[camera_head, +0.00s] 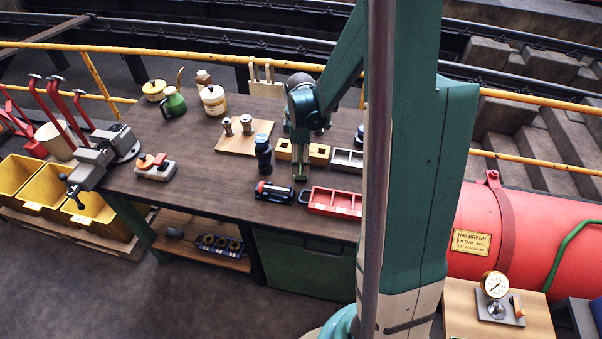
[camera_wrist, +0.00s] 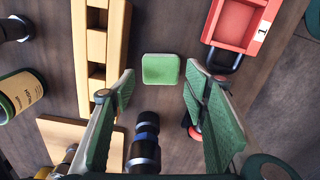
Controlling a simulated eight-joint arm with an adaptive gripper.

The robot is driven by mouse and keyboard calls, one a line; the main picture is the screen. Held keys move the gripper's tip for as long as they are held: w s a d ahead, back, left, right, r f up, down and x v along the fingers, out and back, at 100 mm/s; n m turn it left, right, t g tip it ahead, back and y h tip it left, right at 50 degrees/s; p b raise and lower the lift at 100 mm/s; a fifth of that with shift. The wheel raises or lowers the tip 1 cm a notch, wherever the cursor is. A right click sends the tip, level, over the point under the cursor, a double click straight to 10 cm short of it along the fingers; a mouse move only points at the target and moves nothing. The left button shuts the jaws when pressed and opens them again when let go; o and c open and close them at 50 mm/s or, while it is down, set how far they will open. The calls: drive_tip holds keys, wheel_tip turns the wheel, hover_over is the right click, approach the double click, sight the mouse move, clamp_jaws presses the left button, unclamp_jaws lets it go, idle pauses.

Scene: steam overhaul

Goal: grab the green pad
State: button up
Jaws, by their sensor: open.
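The green pad (camera_wrist: 161,69) is a small, rounded square lying on the dark bench top. In the wrist view it shows between and beyond the tips of my gripper (camera_wrist: 159,80). The two fingers, with green inner faces, are spread apart with nothing held between them. The pad looks clear of both fingers; the height of the tips above the bench is hard to tell. In the head view my gripper (camera_head: 301,165) points down over the front middle of the bench. There I cannot separate the pad from the green fingers.
Yellow slotted blocks (camera_wrist: 97,45) lie left of the pad, and a red bin (camera_wrist: 238,25) marked 1 lies to its upper right. A dark cylinder (camera_wrist: 145,140) is close between the fingers' lower parts. A red-and-black tool (camera_head: 275,191) lies near the bench's front edge.

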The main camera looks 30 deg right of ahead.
drive_tip(key=shift+s+f, duration=0.1)
drive_tip(key=shift+f, duration=2.5)
drive_tip(key=shift+c, duration=0.2)
drive_tip(key=c, duration=0.7)
